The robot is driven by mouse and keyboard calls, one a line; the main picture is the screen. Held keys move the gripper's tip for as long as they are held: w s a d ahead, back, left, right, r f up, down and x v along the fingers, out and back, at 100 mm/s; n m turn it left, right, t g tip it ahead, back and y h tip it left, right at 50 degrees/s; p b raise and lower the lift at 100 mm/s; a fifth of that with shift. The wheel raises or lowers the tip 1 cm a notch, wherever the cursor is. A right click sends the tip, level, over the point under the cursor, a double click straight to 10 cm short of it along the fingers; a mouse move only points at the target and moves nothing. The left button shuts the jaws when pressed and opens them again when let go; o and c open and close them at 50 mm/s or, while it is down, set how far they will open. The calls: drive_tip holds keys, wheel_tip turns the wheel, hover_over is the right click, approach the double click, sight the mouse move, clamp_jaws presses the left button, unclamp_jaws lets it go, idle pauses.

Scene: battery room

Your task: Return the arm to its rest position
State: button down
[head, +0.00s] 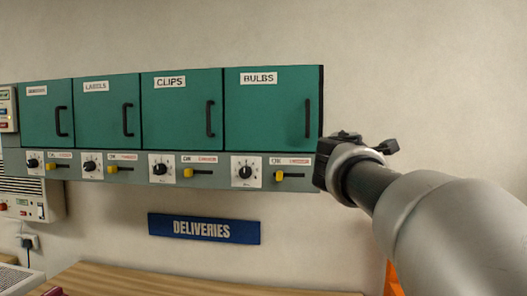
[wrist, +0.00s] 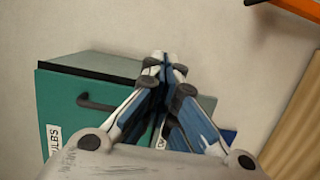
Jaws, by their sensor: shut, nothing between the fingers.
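My arm reaches in from the right of the head view, its wrist (head: 350,165) beside the right end of the green cabinet row. The fingers of my gripper are hidden behind the wrist there. In the wrist view my gripper (wrist: 162,62) is shut, its fingers together with nothing between them. Beyond them is the green BULBS door (wrist: 85,105) with its dark handle; the same BULBS door (head: 268,110) is closed in the head view. I cannot tell how far the fingertips are from the cabinet.
The closed CLIPS door (head: 180,115) and other labelled doors stand left of BULBS. Below runs a panel (head: 215,171) of dials and yellow levers. A blue DELIVERIES sign (head: 204,228) hangs above a wooden top (head: 200,280). Something orange (head: 393,281) shows under my arm.

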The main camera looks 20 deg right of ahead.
drive_tip(key=s+a+f+m+g+y, duration=0.3)
drive_tip(key=s+a+f, duration=0.5)
drive_tip(key=s+f, duration=0.3)
drive_tip(key=s+a+f+m+g+y, duration=0.3)
drive_tip(key=s+a+f, duration=0.5)
drive_tip(key=s+f, duration=0.3)
drive_tip(key=s+a+f+m+g+y, duration=0.3)
drive_tip(key=s+a+f, duration=0.5)
drive_tip(key=s+f, duration=0.4)
wheel_tip(320, 180, down, 5)
drive_tip(key=shift+f+m+g+y, duration=0.1)
drive_tip(key=shift+m+g+y, duration=0.2)
drive_tip(key=shift+m+y, duration=0.5)
drive_tip(key=shift+a, duration=0.15)
